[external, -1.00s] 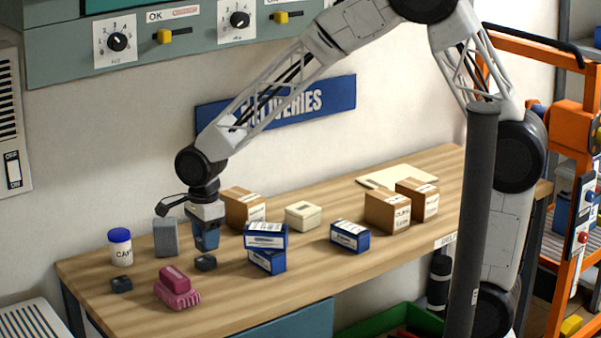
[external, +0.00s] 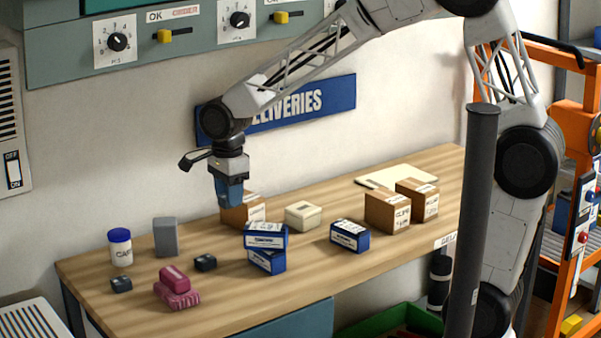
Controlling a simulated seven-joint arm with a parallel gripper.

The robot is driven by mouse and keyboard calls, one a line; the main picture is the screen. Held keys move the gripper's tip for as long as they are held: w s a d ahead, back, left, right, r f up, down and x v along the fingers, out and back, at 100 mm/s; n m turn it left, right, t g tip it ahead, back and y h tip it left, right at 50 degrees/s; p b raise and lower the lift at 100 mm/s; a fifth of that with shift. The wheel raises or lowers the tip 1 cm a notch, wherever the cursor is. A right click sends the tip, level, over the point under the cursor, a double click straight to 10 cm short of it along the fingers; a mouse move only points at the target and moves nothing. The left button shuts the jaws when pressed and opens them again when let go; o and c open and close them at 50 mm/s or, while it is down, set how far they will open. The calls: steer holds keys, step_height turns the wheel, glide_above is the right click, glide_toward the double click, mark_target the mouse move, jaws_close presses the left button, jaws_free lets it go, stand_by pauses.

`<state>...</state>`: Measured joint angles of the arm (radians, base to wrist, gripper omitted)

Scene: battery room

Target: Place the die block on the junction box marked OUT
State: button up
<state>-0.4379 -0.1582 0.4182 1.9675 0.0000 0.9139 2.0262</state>
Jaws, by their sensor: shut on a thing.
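My gripper (external: 229,196) hangs above the back left of the table, in front of a brown carton. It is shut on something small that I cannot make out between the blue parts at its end. A small dark box (external: 205,263) and another small dark box (external: 121,284) sit on the table at the left. A cream box (external: 303,216) stands right of my gripper. A grey block (external: 166,237) stands upright near the wall. No marking OUT can be read, so I cannot tell which is the junction box or identify the die block.
Stacked blue boxes (external: 266,249), another blue box (external: 350,236) and brown cartons (external: 388,212) stand further right. The front middle of the table is clear.

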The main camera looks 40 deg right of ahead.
steer(key=s+d, duration=0.4)
steer(key=d, duration=0.9)
steer(key=s+d, duration=0.5)
steer(key=d, duration=0.9)
steer(key=f, duration=0.5)
steer(key=shift+w+a+f, duration=0.2)
steer(key=shift+w+a, duration=0.05)
steer(key=shift+a, duration=0.05)
steer(key=shift+w, duration=0.1)
glide_above(303, 207)
steer(key=shift+f, duration=0.7)
steer(key=shift+f, duration=0.15)
steer(key=shift+f, duration=1.6)
steer(key=shift+f, duration=0.15)
